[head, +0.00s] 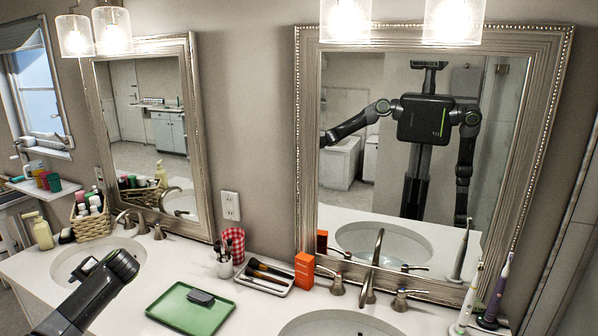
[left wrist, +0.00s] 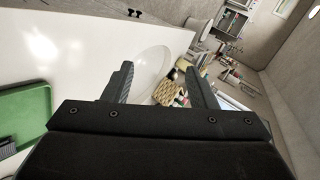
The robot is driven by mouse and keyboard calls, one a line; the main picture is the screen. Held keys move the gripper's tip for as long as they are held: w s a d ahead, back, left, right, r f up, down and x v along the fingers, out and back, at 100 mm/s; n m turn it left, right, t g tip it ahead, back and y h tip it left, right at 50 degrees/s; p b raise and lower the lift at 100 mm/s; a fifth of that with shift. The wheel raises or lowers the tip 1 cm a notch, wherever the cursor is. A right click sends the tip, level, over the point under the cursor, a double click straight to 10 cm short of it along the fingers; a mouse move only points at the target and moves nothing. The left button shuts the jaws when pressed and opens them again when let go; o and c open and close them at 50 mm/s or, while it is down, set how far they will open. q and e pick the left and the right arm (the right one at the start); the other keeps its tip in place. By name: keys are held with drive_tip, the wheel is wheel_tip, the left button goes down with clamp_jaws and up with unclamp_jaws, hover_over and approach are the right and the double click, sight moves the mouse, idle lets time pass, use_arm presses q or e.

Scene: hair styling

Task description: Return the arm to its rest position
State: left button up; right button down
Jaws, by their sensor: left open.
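My left arm comes in from the lower left in the head view, over the counter by the left sink. My left gripper (head: 90,268) points away from the camera there, partly hidden by its own wrist. In the left wrist view its two fingers (left wrist: 163,72) are apart with nothing between them. The left sink and a wicker basket show beyond the fingers. My right gripper is not directly in view. The right mirror (head: 345,190) reflects my body, with one arm raised out to the side and the other hanging down.
A green tray (head: 178,313) with a dark item (head: 201,297) lies right of my left arm. A brush tray (head: 265,278), orange box (head: 305,271) and red checkered cup (head: 233,243) stand farther right. A wicker basket (head: 91,222) and soap bottle (head: 42,232) stand behind the left sink.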

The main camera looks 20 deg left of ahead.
use_arm(q)
drive_tip(key=s+a+f+m+t, duration=0.1)
drive_tip(key=s+a+f+m, duration=0.1)
drive_tip(key=s+a+f, duration=0.6)
drive_tip(key=s+a+f+m+t, duration=0.1)
drive_tip(key=s+a+f+m, duration=0.25)
drive_tip(key=s+f, duration=0.8)
drive_tip(key=s+a+f+h, duration=0.1)
drive_tip(key=s, duration=0.6)
drive_tip(key=s+a+f, duration=0.2)
drive_tip(key=s, duration=0.4)
drive_tip(key=s+d+f+n+h, duration=0.1)
drive_tip(key=s+d+f+h, duration=0.15)
drive_tip(key=d+f, duration=1)
drive_tip(key=s+d+f+h, duration=0.25)
drive_tip(key=d+f, duration=0.75)
drive_tip(key=d, duration=0.5)
drive_tip(key=d+f+n+h, duration=0.1)
drive_tip(key=d+f, duration=0.2)
drive_tip(key=d, duration=0.7)
drive_tip(key=d+f+h, duration=0.2)
drive_tip(key=d+f, duration=0.1)
drive_tip(key=d, duration=0.8)
drive_tip(key=d+f+n+h, duration=0.1)
drive_tip(key=d+f, duration=0.2)
drive_tip(key=d, duration=0.7)
wheel_tip(320, 180, down, 10)
drive_tip(key=a+b, duration=0.1)
drive_tip(key=b, duration=0.9)
drive_tip(key=shift+r, duration=0.2)
